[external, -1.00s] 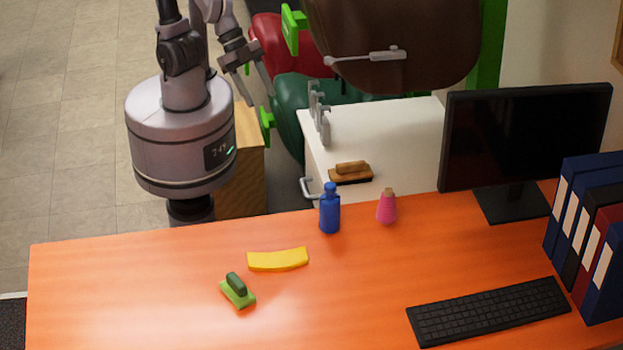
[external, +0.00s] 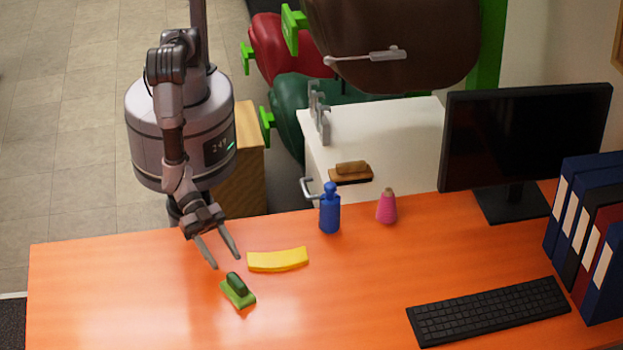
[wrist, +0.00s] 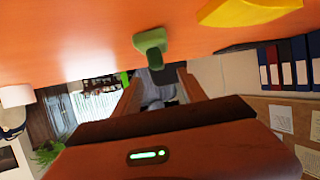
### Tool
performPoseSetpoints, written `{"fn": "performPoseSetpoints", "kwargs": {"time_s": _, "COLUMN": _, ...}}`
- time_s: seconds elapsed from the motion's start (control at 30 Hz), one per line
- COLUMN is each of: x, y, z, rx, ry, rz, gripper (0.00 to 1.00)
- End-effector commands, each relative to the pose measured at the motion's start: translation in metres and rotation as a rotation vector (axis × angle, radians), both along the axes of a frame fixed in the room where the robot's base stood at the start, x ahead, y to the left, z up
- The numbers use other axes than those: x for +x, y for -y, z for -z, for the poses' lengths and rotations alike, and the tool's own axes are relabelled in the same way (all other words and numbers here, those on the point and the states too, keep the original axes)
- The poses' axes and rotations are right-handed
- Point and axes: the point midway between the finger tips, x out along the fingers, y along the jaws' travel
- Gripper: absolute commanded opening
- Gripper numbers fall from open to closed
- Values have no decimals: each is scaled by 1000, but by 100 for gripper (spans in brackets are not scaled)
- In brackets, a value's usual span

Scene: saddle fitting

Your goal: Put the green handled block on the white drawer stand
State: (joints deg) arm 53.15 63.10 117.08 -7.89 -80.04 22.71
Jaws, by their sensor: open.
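The green handled block (external: 238,292) lies on the orange table, a light green base with a dark green handle on top. It also shows in the wrist view (wrist: 152,42), beyond the fingers near the top middle. My gripper (external: 227,261) is open and empty, its two fingers pointing toward the block from just behind it, apart from it. The white drawer stand (external: 410,125) stands behind the table, with a brown handled block (external: 351,173) and grey upright pieces (external: 320,115) on its top.
A yellow curved piece (external: 278,260) lies right of the block. A keyboard (external: 490,311), monitor (external: 525,135) and binders (external: 590,230) fill the right. The table's front middle is clear.

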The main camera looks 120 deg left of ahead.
Motion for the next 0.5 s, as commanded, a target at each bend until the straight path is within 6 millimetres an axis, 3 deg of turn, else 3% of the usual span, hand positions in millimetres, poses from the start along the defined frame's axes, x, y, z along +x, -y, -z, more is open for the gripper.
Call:
{"fn": "performPoseSetpoints", "kwargs": {"time_s": 0.33, "x": 48, "y": 23, "z": 28, "rx": -1, "ry": 2, "rz": -1, "gripper": 49}}
{"fn": "performPoseSetpoints", "kwargs": {"time_s": 0.5, "x": 64, "y": 31, "z": 32, "rx": 0, "ry": 0, "rz": 0, "gripper": 49}}
